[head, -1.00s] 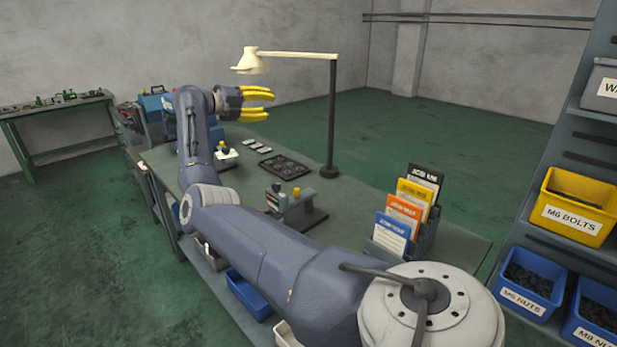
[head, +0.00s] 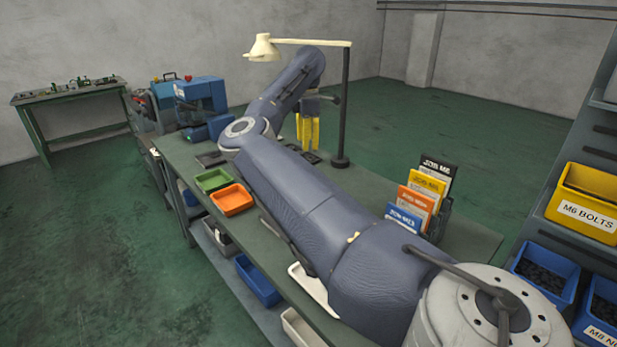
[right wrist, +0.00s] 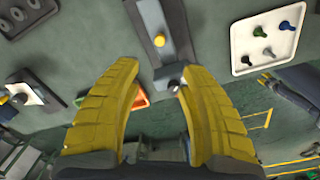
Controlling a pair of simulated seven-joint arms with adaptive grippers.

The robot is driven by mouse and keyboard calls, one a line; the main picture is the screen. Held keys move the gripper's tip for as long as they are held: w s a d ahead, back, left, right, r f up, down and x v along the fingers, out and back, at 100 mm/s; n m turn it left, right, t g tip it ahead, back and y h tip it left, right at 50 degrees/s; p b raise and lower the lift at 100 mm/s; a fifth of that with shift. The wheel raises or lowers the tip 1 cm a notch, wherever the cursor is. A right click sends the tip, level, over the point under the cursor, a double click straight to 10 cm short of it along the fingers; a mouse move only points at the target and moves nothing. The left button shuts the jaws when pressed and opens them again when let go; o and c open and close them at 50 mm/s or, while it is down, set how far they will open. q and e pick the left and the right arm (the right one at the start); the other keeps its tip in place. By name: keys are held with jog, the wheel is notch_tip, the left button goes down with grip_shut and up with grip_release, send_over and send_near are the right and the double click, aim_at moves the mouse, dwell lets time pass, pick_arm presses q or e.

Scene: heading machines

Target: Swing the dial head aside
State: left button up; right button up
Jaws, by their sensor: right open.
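My right gripper (head: 308,146) hangs with its yellow fingers pointing down over the bench, near the lamp post. In the right wrist view my right gripper (right wrist: 157,80) is open, with nothing held between its fingers. A grey device on a dark base with a yellow ball knob (right wrist: 160,40) lies just beyond the fingertips; a small dark, round-ended part sits between the tips. I cannot tell for sure which part is the dial head. My arm hides this device in the head view. My left gripper is not in view.
A lamp (head: 345,110) stands close to my right gripper. Job cards (head: 420,195) stand at the bench's right. Green (head: 213,180) and orange (head: 232,200) trays lie at the front edge.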

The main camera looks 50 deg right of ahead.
notch_tip(320, 180, down, 14)
jog(key=shift+w+d+f, duration=0.15)
dwell(0.4)
grip_shut()
dwell(0.4)
